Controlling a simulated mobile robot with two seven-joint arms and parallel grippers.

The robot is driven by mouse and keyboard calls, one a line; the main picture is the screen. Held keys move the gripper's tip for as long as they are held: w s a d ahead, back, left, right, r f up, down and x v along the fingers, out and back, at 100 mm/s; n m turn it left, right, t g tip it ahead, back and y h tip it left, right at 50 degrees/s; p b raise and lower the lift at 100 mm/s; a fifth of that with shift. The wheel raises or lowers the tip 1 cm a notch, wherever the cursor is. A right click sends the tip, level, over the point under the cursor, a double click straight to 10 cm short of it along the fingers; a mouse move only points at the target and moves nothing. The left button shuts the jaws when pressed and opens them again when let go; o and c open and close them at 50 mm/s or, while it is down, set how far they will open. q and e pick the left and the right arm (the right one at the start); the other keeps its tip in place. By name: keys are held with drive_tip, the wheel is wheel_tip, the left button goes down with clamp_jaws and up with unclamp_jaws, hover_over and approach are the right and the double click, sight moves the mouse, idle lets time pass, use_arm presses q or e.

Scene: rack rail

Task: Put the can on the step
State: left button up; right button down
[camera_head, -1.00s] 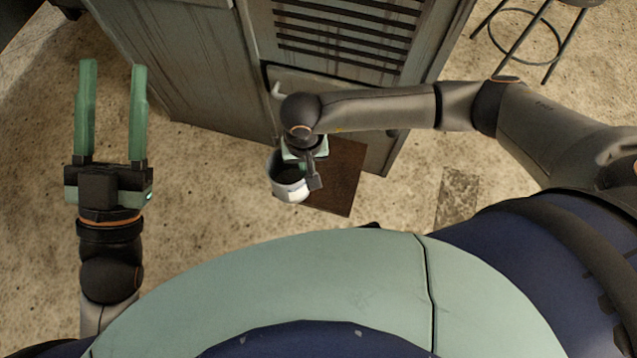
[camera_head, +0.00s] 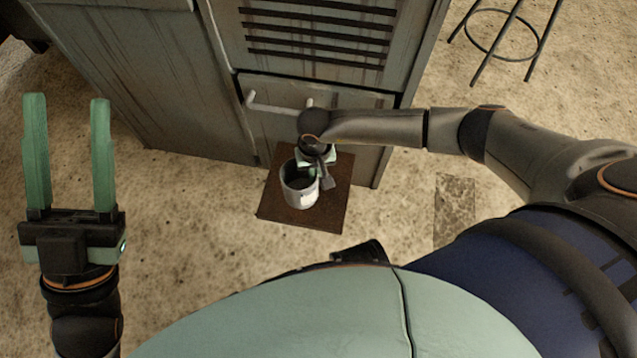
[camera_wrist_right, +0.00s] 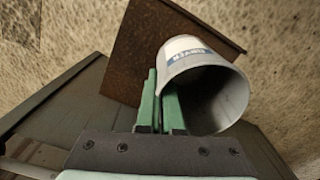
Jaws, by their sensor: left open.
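The can (camera_head: 299,187) is a pale open-topped cylinder with a blue label, seen in the right wrist view (camera_wrist_right: 205,80). My right gripper (camera_wrist_right: 161,85) is shut on the can's wall, one green finger inside the rim and one outside. In the head view the can appears over the step (camera_head: 325,218), a square rusty-brown plate in front of the cabinet. I cannot tell whether the can's bottom touches the step. The step also shows behind the can in the right wrist view (camera_wrist_right: 130,60). My left gripper (camera_head: 68,100) is open and empty, away at the left.
A grey metal cabinet (camera_head: 140,80) with a slatted vent and a drawer-like panel with a pale handle (camera_head: 270,104) stands just behind the step. A stool (camera_head: 505,45) is at the upper right.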

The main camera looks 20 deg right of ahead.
sight(300, 184)
drive_tip(key=f, duration=0.1)
drive_tip(key=f+b, duration=0.1)
drive_tip(key=f, duration=0.1)
drive_tip(key=w+d+f+b, duration=0.1)
drive_tip(key=f, duration=0.1)
drive_tip(key=shift+r, duration=0.15)
drive_tip(key=c, duration=1.1)
unclamp_jaws()
